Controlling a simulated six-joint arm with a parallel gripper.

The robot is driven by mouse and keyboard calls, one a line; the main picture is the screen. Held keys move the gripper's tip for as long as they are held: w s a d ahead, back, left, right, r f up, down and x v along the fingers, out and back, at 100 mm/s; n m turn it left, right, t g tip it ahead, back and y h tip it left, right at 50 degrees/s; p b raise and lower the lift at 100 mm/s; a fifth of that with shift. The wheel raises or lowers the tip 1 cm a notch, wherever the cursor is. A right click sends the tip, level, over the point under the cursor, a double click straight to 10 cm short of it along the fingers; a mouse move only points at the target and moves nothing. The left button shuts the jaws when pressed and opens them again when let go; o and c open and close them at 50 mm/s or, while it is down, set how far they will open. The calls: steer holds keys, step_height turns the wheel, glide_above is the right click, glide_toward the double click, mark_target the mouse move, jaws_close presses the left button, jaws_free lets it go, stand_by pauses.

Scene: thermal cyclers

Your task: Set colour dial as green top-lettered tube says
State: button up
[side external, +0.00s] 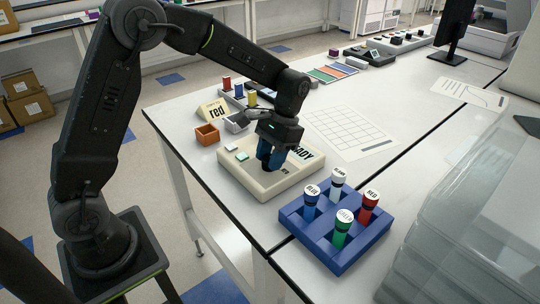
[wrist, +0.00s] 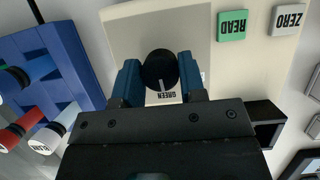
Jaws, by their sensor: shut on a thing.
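My gripper (side external: 271,158) is shut on the black dial (wrist: 159,66) of the cream device (side external: 240,177), one blue finger on each side in the wrist view. The dial's white pointer line faces the word GREEN printed beside it. In the side view my fingers hide the dial. The green tube (side external: 341,232) stands upright in the blue rack (side external: 313,243). The lettering on its white top is small and looks like GREEN, but I cannot be sure. Blue (side external: 311,204), white (side external: 338,186) and red (side external: 368,206) tubes stand in the same rack.
The device has a green READ button (wrist: 232,25) and a grey ZERO button (wrist: 287,19). Clear stacked boxes (side external: 455,215) are at the right.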

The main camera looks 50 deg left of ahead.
steer(key=shift+m, duration=0.5)
steer(key=o, duration=0.9)
steer(key=shift+r, duration=0.1)
steer(key=v, duration=1.3)
steer(key=shift+w+d+r, duration=0.1)
steer(key=shift+d+r, duration=0.1)
steer(key=shift+r, duration=0.1)
